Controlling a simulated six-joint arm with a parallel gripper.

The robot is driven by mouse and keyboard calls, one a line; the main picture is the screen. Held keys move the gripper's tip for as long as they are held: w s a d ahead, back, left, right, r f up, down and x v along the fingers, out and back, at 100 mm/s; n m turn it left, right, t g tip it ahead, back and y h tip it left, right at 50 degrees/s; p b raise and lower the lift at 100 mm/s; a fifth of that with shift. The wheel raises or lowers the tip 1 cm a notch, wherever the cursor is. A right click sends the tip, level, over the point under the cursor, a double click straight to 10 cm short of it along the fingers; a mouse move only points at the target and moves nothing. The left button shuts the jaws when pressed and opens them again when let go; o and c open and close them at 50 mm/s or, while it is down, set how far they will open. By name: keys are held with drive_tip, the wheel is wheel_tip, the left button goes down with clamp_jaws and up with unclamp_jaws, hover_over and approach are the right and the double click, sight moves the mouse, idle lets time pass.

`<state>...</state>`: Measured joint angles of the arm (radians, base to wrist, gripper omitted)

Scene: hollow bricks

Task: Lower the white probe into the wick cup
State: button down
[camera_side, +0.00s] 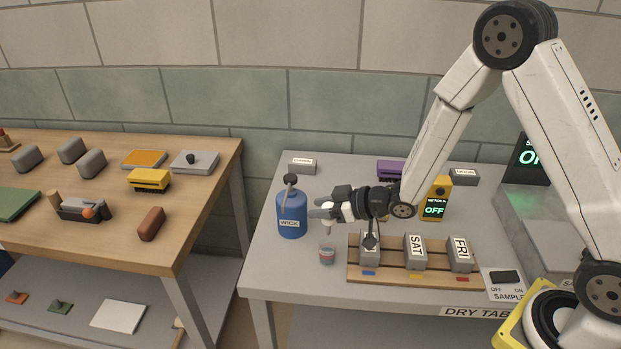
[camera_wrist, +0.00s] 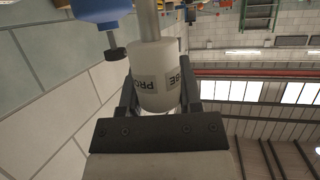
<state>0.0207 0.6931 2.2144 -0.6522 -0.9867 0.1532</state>
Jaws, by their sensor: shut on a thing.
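My gripper (camera_side: 328,211) is shut on the white probe (camera_side: 328,228), whose thin end points down in the side view. In the wrist view the white probe (camera_wrist: 153,88) sits between the two dark fingers, with part of its "PROBE" label showing. The wick cup (camera_side: 327,254) is a small clear cup with something reddish in it, standing on the grey table left of the wooden rack. The probe is above the cup and roughly in line with it in the side view. I cannot tell whether its tip is inside the rim.
The blue WICK bottle (camera_side: 292,215) stands close left of the cup. The wooden rack (camera_side: 392,275) with grey hollow bricks, two reading SAT and FRI, lies close right. A yellow meter (camera_side: 436,198) reading OFF stands behind. The table front left is clear.

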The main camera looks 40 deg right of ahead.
sight(321, 243)
drive_tip(key=shift+f, duration=0.15)
idle(0.5)
drive_tip(key=shift+f, duration=1.8)
drive_tip(key=shift+f, duration=0.6)
idle(0.7)
drive_tip(key=shift+c, duration=1)
unclamp_jaws()
drive_tip(key=v, duration=0.7)
drive_tip(key=shift+s+d, duration=0.2)
drive_tip(key=shift+s, duration=0.1)
drive_tip(key=shift+r, duration=0.15)
